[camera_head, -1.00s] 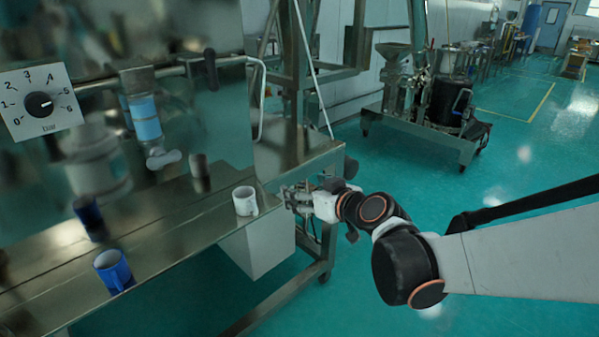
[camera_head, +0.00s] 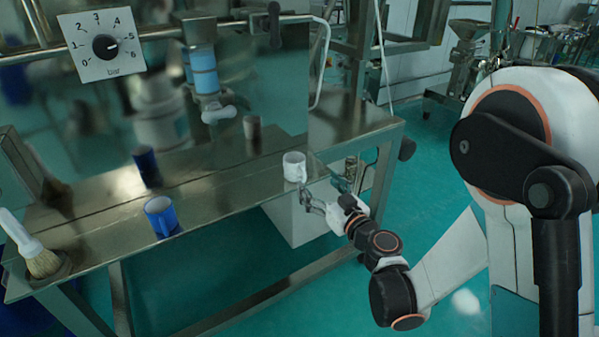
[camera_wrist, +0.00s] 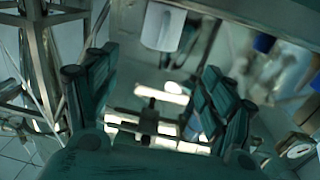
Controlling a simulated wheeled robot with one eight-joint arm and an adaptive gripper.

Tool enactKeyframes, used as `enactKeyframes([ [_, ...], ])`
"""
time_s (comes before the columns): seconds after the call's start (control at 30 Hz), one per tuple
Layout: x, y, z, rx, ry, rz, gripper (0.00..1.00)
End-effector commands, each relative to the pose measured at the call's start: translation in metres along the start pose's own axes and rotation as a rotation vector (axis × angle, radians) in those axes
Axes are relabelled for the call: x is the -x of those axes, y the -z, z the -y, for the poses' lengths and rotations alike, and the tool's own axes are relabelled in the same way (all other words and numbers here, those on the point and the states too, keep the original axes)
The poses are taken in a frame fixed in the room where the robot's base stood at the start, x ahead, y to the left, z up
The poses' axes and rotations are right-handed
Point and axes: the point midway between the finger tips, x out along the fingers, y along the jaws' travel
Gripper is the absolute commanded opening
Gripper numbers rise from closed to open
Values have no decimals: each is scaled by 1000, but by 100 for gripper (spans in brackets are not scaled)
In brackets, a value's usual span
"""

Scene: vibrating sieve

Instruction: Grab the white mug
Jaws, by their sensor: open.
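The white mug (camera_head: 293,166) stands upright on the metal shelf, near its right end. My gripper (camera_head: 308,196) is beside the mug, just in front and to the right of it, with open fingers and nothing between them. In the wrist view the mug (camera_wrist: 163,27) shows at the top, beyond the two spread fingertips of my gripper (camera_wrist: 157,75). From the head view I cannot tell whether a fingertip touches the mug.
A blue mug (camera_head: 161,216) stands on the shelf (camera_head: 225,190) to the left. A brush (camera_head: 38,255) is at the far left. A reflective panel rises behind, with a dial (camera_head: 104,46). The shelf between the two mugs is clear.

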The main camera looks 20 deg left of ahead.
Motion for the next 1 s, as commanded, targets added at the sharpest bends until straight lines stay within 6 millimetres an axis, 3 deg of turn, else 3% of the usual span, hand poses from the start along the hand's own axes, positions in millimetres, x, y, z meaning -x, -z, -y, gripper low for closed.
enactKeyframes([
  [0.17,-12,-4,3,0,3,-8,76],
  [0.5,-72,-4,3,0,4,-7,76],
  [0.77,-91,-4,2,0,2,-7,76],
  [1.0,-124,-8,-1,0,3,-7,76],
])
